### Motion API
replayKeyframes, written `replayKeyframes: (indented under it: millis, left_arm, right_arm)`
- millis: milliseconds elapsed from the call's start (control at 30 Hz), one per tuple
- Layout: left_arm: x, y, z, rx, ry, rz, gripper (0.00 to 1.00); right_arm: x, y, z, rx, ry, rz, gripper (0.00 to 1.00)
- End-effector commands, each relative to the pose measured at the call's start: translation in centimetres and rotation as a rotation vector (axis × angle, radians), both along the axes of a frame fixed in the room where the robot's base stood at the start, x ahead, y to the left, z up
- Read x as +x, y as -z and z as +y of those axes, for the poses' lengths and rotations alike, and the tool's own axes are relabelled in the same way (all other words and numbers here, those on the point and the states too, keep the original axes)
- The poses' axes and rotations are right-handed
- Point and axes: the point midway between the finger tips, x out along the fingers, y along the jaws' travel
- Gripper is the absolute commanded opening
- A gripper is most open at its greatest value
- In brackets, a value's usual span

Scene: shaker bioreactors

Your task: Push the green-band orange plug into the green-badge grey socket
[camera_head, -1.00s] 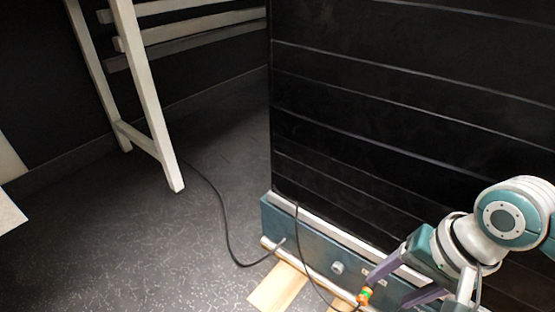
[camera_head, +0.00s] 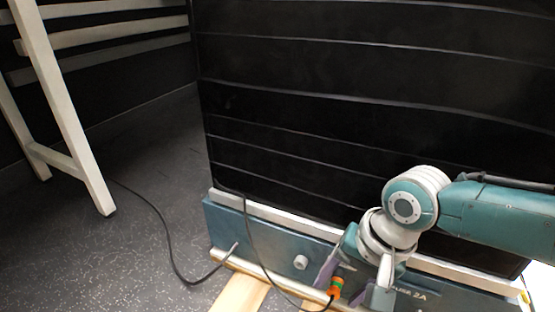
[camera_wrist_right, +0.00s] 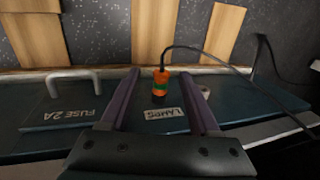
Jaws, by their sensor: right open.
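The orange plug (camera_head: 335,287) with a green band is low at the front of the blue panel, with a black cable from its end. In the right wrist view the plug (camera_wrist_right: 160,82) stands between my two purple fingers, above a LAMPS label, with gaps on both sides. My right gripper (camera_wrist_right: 161,72) is open around it; it also shows in the head view (camera_head: 349,284). A grey round fitting (camera_head: 300,262) is on the panel left of the plug. I cannot make out a green badge, or whether the plug touches a socket. My left gripper is not in view.
The blue panel (camera_head: 228,229) runs below a large black slatted cabinet (camera_head: 330,120). A metal handle (camera_wrist_right: 73,82) and a FUSE 2A label are beside the gripper. Wooden planks (camera_head: 240,295) lie on the floor. A white frame (camera_head: 70,130) stands left; floor between is free except a cable.

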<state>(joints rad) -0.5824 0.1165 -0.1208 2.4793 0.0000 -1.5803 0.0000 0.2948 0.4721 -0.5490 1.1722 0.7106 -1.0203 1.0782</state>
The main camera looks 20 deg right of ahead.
Motion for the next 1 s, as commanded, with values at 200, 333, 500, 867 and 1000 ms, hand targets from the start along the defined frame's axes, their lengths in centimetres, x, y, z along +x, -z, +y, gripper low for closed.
replayKeyframes:
  millis: [200, 333, 500, 867, 1000]
  left_arm:
    - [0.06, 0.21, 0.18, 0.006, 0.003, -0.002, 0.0]
    - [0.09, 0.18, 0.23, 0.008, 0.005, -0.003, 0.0]
    - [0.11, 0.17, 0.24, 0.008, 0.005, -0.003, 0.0]
    - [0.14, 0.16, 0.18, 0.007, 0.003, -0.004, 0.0]
    - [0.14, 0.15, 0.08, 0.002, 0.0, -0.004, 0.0]
  right_arm:
    - [0.07, 0.2, 0.08, 0.001, 0.0, 0.001, 0.62]
    - [0.07, 0.19, 0.1, 0.001, 0.0, 0.001, 0.57]
    - [0.07, 0.19, 0.1, 0.001, 0.0, 0.001, 0.38]
    - [0.06, 0.19, 0.08, 0.0, -0.001, 0.0, 0.0]
    - [0.05, 0.2, 0.07, 0.0, -0.001, 0.0, 0.0]
